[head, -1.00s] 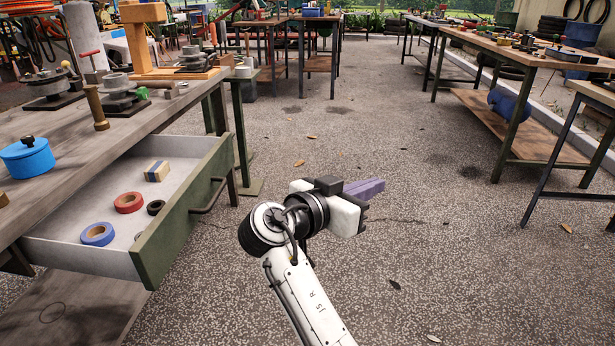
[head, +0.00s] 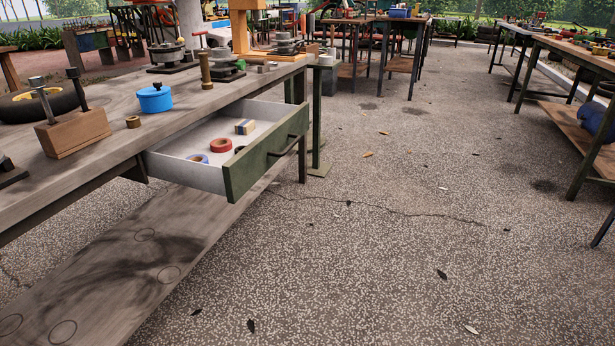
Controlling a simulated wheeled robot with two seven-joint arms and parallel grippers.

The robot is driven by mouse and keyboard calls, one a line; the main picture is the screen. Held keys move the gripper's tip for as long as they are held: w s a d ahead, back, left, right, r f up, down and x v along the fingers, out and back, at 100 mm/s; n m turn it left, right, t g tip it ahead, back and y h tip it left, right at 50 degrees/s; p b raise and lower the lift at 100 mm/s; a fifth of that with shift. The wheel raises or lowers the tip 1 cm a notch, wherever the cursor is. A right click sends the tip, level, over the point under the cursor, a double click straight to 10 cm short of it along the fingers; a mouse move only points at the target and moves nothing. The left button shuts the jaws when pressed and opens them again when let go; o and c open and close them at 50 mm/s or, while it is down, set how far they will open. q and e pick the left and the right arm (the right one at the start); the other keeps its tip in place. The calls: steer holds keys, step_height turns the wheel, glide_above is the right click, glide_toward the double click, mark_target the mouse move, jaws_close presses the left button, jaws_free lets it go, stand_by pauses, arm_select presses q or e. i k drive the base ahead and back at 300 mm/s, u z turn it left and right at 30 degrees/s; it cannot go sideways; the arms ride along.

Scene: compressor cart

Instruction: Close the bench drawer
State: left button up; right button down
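The bench drawer (head: 262,158) stands open, pulled out from under the left workbench (head: 75,165) towards the right. It has a green front with a dark bar handle (head: 284,146) and pale grey inner walls. Inside lie a red tape roll (head: 221,145), a blue tape roll (head: 197,158), a small dark ring and a cream and blue block (head: 245,127). Neither of my grippers shows in the head view now, and nothing touches the drawer or its handle.
The bench top holds a blue pot (head: 154,98), a wooden block with tools (head: 73,133) and several metal parts. A low shelf (head: 110,265) runs beneath. The speckled floor (head: 370,250) in front of the drawer is clear except for leaves. More benches stand at the right.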

mark_target(279, 127)
steer(key=z, duration=0.45)
steer(key=k, duration=1.05)
steer(key=z, duration=0.7)
steer(key=i, duration=1.35)
steer(key=u, duration=1.35)
steer(key=i, duration=0.7)
steer(key=u, duration=0.8)
